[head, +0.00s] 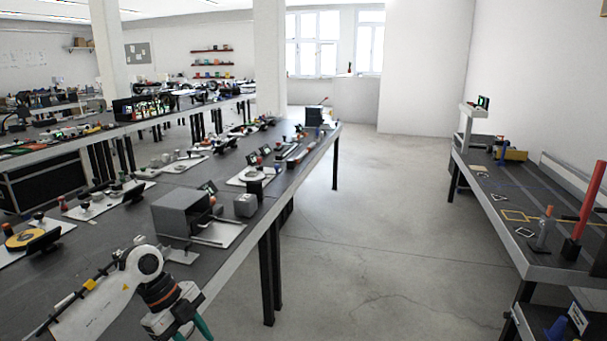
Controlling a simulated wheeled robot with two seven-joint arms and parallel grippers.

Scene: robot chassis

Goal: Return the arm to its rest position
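My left arm (100,300) comes in from the lower left of the head view. It is white with dark and orange bands near the wrist. Its gripper (191,333) has teal fingers at the bottom edge of the picture, in front of the near side of the long dark table (150,222). The fingertips are cut off by the frame, so I cannot tell whether it is open or shut, or whether it holds anything. My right arm and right gripper are not in view.
A grey box-like device (182,213) and a small grey cube (245,205) stand near the table's right edge. Several other gadgets line the table. Open concrete floor (375,230) lies to the right. Another workbench (495,205) with a red post (590,200) stands at the far right.

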